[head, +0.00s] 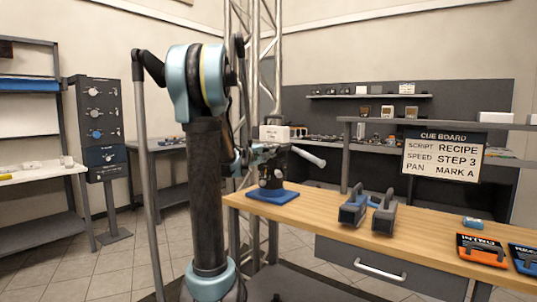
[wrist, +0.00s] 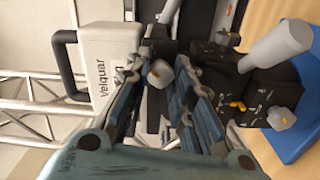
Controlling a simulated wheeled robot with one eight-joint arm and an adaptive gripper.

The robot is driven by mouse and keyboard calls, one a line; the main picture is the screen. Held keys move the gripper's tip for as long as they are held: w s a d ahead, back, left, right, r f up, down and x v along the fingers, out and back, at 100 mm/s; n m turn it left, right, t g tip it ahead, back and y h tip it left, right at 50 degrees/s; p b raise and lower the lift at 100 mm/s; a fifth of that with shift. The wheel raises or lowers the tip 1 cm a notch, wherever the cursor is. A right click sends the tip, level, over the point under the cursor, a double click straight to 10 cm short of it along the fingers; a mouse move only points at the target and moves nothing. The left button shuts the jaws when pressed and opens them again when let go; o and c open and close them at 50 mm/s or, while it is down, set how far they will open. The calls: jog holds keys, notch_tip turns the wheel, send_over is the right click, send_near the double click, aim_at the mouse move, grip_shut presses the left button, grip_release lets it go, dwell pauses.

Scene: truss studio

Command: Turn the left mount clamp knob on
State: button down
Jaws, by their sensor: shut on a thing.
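A camera head with a white housing (wrist: 110,75), lettered "Velquar", and a dark mount (wrist: 262,92) stands on a blue base (head: 273,195) on the wooden bench. In the wrist view a grey knob (wrist: 160,73) sits between the fingertips of my gripper (wrist: 160,80), which is shut on it. It appears to be the left mount clamp knob; its markings cannot be read. Another grey knob (wrist: 281,118) and a small orange lever (wrist: 236,104) are on the mount. In the head view my gripper (head: 254,156) is at the mount's left side, and the held knob is hidden.
A pale handle (head: 308,157) juts right from the mount. Two grey clamp-like tools (head: 354,205) and orange and blue cases (head: 482,250) lie on the bench (head: 430,230). A cue board (head: 443,157) stands behind. A metal truss (head: 266,60) rises behind my arm.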

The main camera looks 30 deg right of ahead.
jog(key=shift+f+m, duration=0.1)
jog(key=shift+m, duration=0.7)
jog(key=c, duration=1.4)
grip_release()
jog(key=v, duration=1.2)
jog(key=shift+f, duration=0.1)
